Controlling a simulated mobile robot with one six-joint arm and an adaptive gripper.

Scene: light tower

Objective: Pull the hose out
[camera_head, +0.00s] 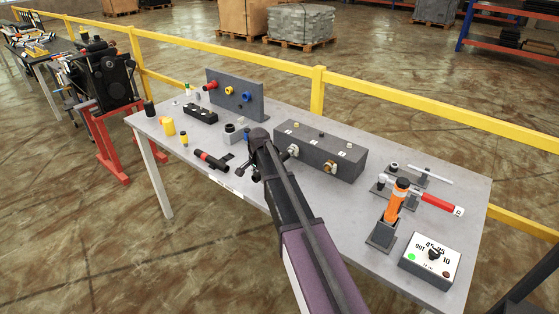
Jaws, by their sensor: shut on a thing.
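My gripper (256,176) is at the front left of the dark grey block (345,166) on the table. Its fingers are small, dark and partly covered by my own arm. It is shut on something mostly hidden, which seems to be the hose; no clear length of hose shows. The block's front has a silver fitting (293,151) just right of my gripper and a brass fitting (330,167) farther right. Whether the hose end is still in a fitting cannot be told.
A black cylinder with a red end (212,160) lies left of my gripper. A grey panel with colored knobs (235,95) stands behind. An orange-handled tool (397,200) and a white control box (430,261) are at the right. A yellow rail (317,90) runs behind the grey table (345,222).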

